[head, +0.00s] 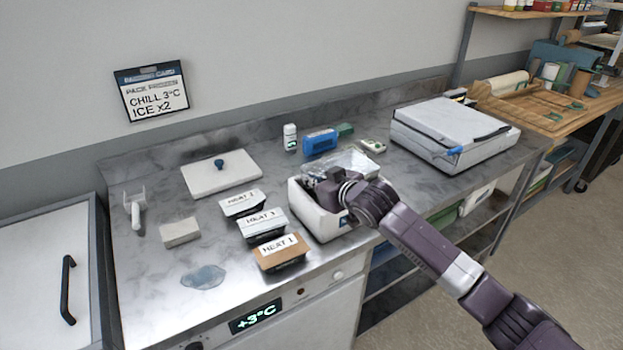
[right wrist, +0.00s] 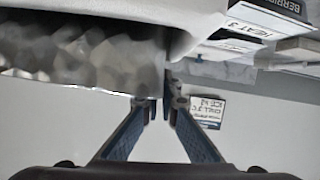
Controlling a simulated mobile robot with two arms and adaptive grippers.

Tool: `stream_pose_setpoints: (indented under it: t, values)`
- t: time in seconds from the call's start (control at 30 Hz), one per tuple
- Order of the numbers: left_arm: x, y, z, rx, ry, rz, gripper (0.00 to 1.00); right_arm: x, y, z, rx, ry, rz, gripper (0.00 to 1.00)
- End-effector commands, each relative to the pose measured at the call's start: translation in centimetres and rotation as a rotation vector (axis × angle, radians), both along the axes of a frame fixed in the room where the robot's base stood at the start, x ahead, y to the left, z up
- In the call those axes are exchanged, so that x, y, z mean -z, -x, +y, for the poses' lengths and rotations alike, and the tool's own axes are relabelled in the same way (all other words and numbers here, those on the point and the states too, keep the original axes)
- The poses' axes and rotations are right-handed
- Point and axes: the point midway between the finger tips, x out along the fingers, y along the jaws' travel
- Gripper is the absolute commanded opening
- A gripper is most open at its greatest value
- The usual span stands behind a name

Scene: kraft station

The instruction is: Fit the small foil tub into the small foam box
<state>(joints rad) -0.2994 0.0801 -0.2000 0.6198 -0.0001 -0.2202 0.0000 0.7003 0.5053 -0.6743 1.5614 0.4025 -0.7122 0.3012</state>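A white foam box (head: 309,219) stands near the front edge of the steel counter, with a silvery crumpled piece (head: 352,160) showing at its back. Three labelled tubs are in a row to its left: HEAT 2 (head: 243,204), HEAT 3 (head: 263,225) and HEAT 1 (head: 281,252). I cannot tell which is the small foil tub. My right gripper (head: 330,192) is over the box opening, its fingertips hidden. In the right wrist view, the fingers (right wrist: 162,104) come close together beside a silvery surface (right wrist: 80,55); whether they hold anything is unclear. My left gripper is out of view.
A white lid with a blue knob (head: 221,174) lies behind the tubs. A pale block (head: 180,232) and a puddle (head: 204,277) are on the left. A blue item (head: 320,142) and a white bottle (head: 290,138) stand behind the box. A grey-white case (head: 450,132) is at the right.

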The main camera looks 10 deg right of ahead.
Motion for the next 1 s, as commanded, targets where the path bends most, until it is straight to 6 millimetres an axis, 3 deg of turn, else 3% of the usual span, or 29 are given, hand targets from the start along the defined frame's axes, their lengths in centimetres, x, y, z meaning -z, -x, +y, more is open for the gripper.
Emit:
stream_pose_setpoints:
  t: [0.23,0.43,0.67,0.8,1.0]
  values:
    - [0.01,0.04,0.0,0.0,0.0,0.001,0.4,0.01,-0.01,0.0,0.0,0.0,0.0,0.0]
    - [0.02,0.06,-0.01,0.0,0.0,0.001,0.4,0.03,-0.01,0.01,0.0,0.0,0.0,0.23]
    - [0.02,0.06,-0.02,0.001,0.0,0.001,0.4,0.07,0.01,0.01,0.0,0.0,0.001,0.26]
    - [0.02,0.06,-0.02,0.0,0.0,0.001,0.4,0.08,0.02,0.01,0.0,0.0,0.001,0.39]
    - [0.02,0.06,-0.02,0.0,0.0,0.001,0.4,0.07,0.01,0.0,0.0,0.0,0.001,0.39]
